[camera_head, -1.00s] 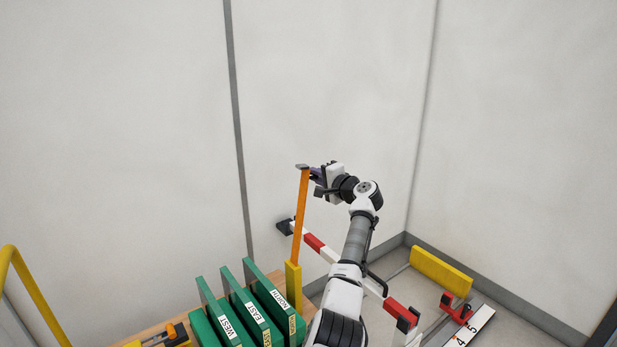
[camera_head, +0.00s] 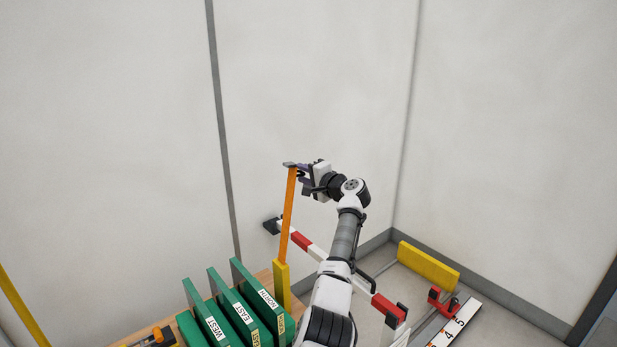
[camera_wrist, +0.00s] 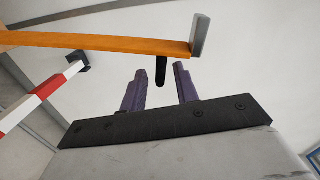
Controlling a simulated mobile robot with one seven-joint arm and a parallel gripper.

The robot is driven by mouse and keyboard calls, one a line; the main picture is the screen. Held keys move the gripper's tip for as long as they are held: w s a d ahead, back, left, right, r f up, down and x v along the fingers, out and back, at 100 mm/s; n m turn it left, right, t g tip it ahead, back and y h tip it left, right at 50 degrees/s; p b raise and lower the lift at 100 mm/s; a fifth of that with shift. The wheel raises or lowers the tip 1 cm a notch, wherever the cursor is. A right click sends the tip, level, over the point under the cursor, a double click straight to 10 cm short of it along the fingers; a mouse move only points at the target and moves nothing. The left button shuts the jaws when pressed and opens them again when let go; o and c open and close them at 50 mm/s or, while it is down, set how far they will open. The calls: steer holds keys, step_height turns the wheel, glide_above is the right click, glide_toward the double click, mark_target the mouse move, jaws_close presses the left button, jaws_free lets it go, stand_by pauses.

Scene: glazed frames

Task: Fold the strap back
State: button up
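The orange strap (camera_head: 288,213) stands nearly upright out of a yellow holder (camera_head: 281,285) on the bench, with a grey piece (camera_head: 289,164) at its top end. In the wrist view the strap (camera_wrist: 110,40) runs across the upper part to a grey end plate (camera_wrist: 200,36). A short black peg (camera_wrist: 161,70) sticks out below the strap near that end. My gripper (camera_head: 303,177) is beside the strap's top, on its right. Its two purple fingers (camera_wrist: 159,82) are apart, and the peg shows between their tips. Whether anything touches the fingers cannot be told.
Green upright slabs labelled WEST, EAST and NORTH (camera_head: 262,305) stand on the wooden bench (camera_head: 135,339) left of my arm. A red-and-white bar (camera_head: 318,252) runs behind my arm. A yellow block (camera_head: 428,265) and a numbered strip (camera_head: 455,322) lie right. Pale walls stand behind.

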steer(key=b+v, duration=0.3)
steer(key=v, duration=1)
steer(key=shift+s+d+b, duration=0.25)
steer(key=shift+s+b, duration=0.05)
